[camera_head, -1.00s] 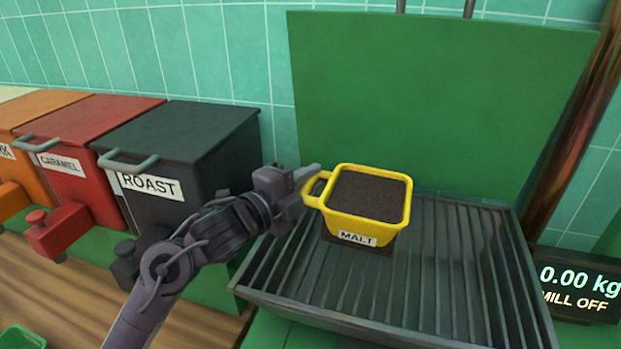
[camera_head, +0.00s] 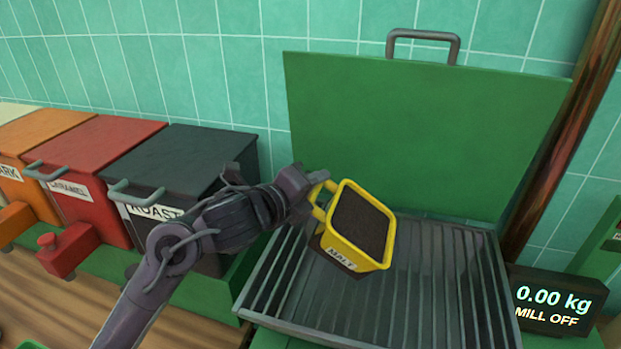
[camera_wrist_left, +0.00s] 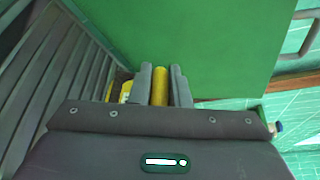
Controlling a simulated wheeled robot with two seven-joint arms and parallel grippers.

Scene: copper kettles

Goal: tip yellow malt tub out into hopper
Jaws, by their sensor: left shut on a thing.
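The yellow malt tub (camera_head: 346,241), labelled MALT, is full of dark grain. It is tilted toward the right above the hopper's grey slatted grate (camera_head: 440,285), and the grain is still inside it. My left gripper (camera_head: 318,187) is shut on the tub's yellow handle at its left side. In the left wrist view the handle (camera_wrist_left: 160,86) shows between the two fingers, and the tub body is mostly hidden. The hopper's green lid (camera_head: 420,130) stands open behind the grate. My right gripper is not in view.
Bins stand at the left: a black ROAST bin (camera_head: 185,165), a red CARAMEL bin (camera_head: 105,150) and an orange bin (camera_head: 45,145). A display (camera_head: 553,305) at the right reads 0.00 kg, MILL OFF. The grate's right part is clear.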

